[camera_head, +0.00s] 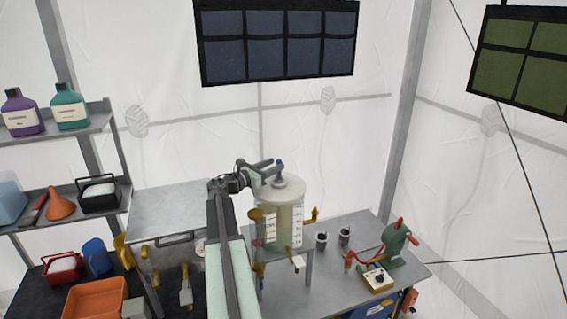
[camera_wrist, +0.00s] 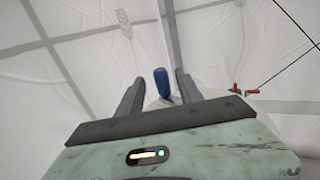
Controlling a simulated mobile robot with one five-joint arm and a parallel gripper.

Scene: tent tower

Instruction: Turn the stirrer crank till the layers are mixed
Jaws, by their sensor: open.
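A clear cylindrical tank (camera_head: 284,225) with a pale lid stands on a grey stand in the head view. Pale contents and scale marks show through its wall. A blue knob (camera_head: 280,163) stands up above the lid, apparently the crank's handle. My gripper (camera_head: 266,168) is at the top left of the tank, level with the knob. In the wrist view the blue knob (camera_wrist: 161,83) shows upright between the two open fingers of my gripper (camera_wrist: 158,85). The fingers show gaps on both sides of it.
A bench (camera_head: 340,283) on the right carries two dark cups (camera_head: 322,240), a green hand-cranked device (camera_head: 392,243) and a yellow control box (camera_head: 377,280). Shelves with bottles (camera_head: 70,110) and an orange tray (camera_head: 97,300) are at left.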

